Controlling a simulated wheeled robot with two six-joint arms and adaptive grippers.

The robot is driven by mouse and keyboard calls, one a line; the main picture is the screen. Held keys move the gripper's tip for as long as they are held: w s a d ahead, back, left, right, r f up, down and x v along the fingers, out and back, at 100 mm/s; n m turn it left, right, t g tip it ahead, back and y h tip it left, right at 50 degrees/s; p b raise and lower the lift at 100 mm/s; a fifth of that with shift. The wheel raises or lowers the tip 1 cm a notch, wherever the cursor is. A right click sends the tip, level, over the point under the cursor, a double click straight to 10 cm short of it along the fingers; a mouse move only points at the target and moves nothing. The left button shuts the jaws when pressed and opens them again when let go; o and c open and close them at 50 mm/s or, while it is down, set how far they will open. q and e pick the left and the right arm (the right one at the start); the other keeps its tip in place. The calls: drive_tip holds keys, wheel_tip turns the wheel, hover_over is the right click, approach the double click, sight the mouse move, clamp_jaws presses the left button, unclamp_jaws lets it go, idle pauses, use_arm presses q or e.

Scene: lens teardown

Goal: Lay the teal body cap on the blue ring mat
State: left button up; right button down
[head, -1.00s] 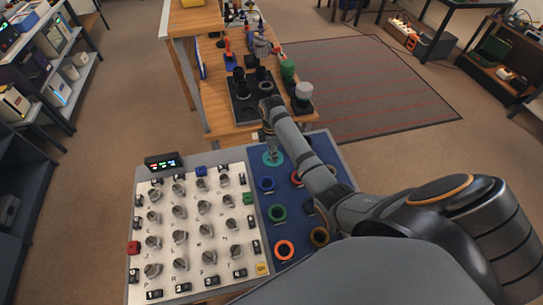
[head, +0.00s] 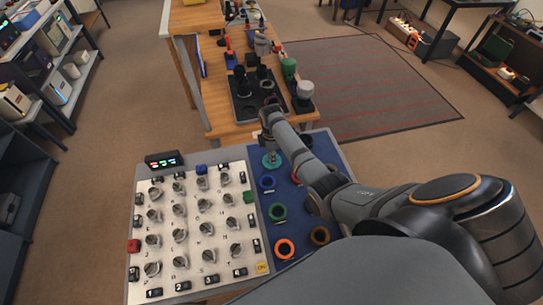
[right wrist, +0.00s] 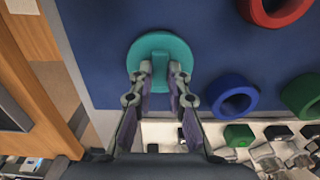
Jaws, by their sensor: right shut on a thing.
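The teal body cap (head: 272,161) is a round disc with an upright tab, at the far left corner of the blue ring mat (head: 300,238). In the right wrist view the cap (right wrist: 160,48) shows over the bare blue mat (right wrist: 210,40). My right gripper (head: 269,146) is above the cap. Its two fingers (right wrist: 160,76) are shut on the cap's tab, with the disc flat beyond them. I cannot tell whether the disc touches the mat. My left gripper is not in view.
Blue (head: 267,183), green (head: 278,212), orange (head: 284,249) and brown (head: 319,236) rings lie on the mat. A white panel of knobs (head: 193,222) adjoins it on the left. A wooden bench (head: 222,128) with a dark tray (head: 243,112) stands beyond.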

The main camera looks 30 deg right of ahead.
drive_tip(key=c, duration=1.3)
unclamp_jaws()
drive_tip(key=shift+r, duration=0.2)
wheel_tip(320, 180, up, 12)
drive_tip(key=shift+f, duration=0.1)
